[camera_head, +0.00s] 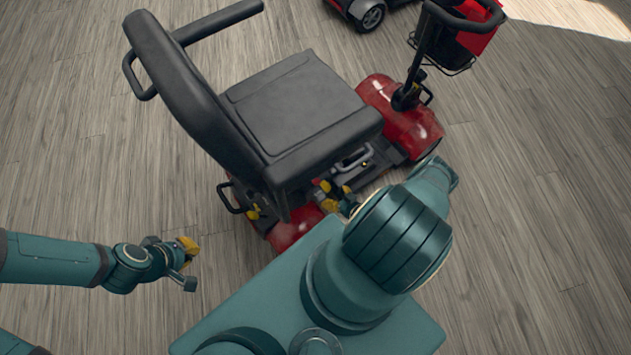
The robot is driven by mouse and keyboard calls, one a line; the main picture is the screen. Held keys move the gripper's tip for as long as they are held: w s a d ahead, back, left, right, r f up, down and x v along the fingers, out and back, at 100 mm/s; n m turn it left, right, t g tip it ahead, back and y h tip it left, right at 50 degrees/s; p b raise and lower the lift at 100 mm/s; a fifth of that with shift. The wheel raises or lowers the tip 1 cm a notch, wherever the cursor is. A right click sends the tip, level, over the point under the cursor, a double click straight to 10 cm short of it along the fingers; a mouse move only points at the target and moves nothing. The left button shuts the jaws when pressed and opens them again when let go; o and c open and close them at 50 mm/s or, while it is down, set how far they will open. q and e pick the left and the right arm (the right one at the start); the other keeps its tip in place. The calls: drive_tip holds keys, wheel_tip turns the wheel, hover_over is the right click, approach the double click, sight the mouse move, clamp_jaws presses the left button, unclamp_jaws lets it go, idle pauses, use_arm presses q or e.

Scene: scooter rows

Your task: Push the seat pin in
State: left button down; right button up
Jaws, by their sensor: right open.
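A red scooter with a black seat (295,105) stands in the middle of the view. Its backrest (180,85) is on the left and its red front (405,125) on the right. My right gripper (336,196) is open at the scooter's near side, below the seat edge. Yellow fingertips show there beside a small red part; my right arm hides much of this gripper. I cannot make out the seat pin for sure. My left gripper (189,264) is open and empty over the floor, left of the scooter and apart from it.
Part of another scooter (368,15) shows at the top edge. The wooden floor (545,210) is clear on the right and left.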

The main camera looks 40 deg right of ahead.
drive_tip(key=b+x, duration=0.2)
drive_tip(key=x, duration=0.8)
drive_tip(key=shift+w, duration=0.1)
clamp_jaws()
drive_tip(key=shift+w, duration=1.65)
drive_tip(key=c, duration=1.3)
unclamp_jaws()
drive_tip(key=shift+w+d, duration=0.15)
